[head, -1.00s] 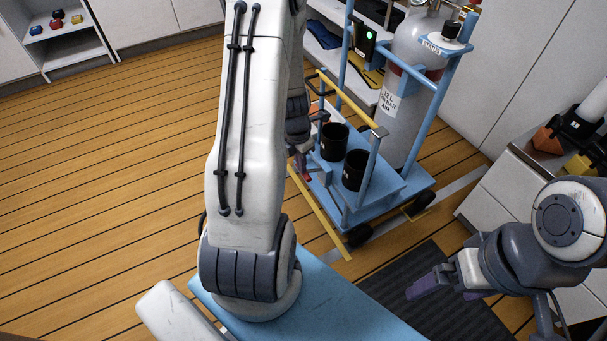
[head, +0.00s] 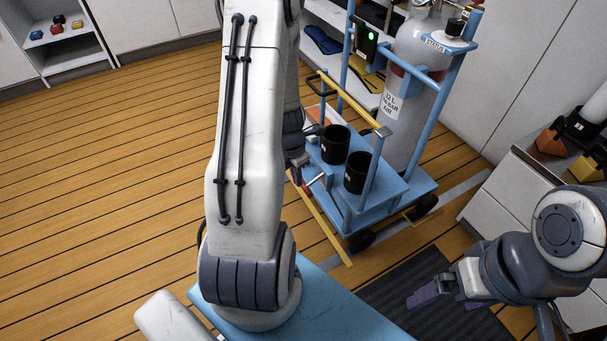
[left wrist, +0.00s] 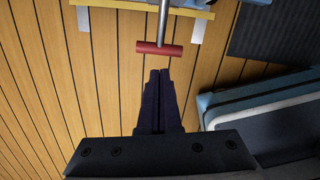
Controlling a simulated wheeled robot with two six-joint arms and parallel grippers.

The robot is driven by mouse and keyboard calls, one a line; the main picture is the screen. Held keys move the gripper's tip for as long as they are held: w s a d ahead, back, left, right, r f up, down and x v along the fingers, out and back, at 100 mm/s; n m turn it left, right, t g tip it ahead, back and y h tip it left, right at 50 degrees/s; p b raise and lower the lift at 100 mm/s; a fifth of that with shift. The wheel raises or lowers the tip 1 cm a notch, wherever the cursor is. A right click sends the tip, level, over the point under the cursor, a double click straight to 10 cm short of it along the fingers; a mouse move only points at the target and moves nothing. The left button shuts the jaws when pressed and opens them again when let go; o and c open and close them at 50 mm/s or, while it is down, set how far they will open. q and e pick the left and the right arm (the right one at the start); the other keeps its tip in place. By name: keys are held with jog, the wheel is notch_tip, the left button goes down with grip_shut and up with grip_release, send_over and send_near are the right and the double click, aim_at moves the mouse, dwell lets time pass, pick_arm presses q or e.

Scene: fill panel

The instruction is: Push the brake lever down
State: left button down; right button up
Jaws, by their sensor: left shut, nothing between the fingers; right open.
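The brake lever is a metal rod with a red crossbar grip (left wrist: 160,48). In the left wrist view it lies just beyond my left fingertips (left wrist: 160,74), with a small gap showing in the picture. My left gripper is shut and empty. In the head view the lever's silver rod (head: 315,179) shows low on the near side of the blue cart (head: 375,205). My left gripper (head: 299,160) is there, mostly hidden behind my arm. My right gripper (head: 424,297) is open and empty at the lower right, away from the cart.
The cart carries a grey gas cylinder (head: 418,50) and two black cups (head: 335,144). A dark mat (head: 440,300) lies in front. White drawers (head: 500,196) stand right. The wooden floor at left is clear.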

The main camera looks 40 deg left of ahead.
pick_arm(q)
jog(key=shift+s+a+r, duration=0.1)
jog(key=shift+s+r, duration=0.15)
jog(key=shift+s, duration=0.45)
jog(key=shift+r, duration=0.1)
notch_tip(320, 180, up, 10)
jog(key=s+p, duration=0.1)
jog(key=p, duration=0.7)
jog(key=shift+r, duration=0.15)
jog(key=shift+a, duration=0.1)
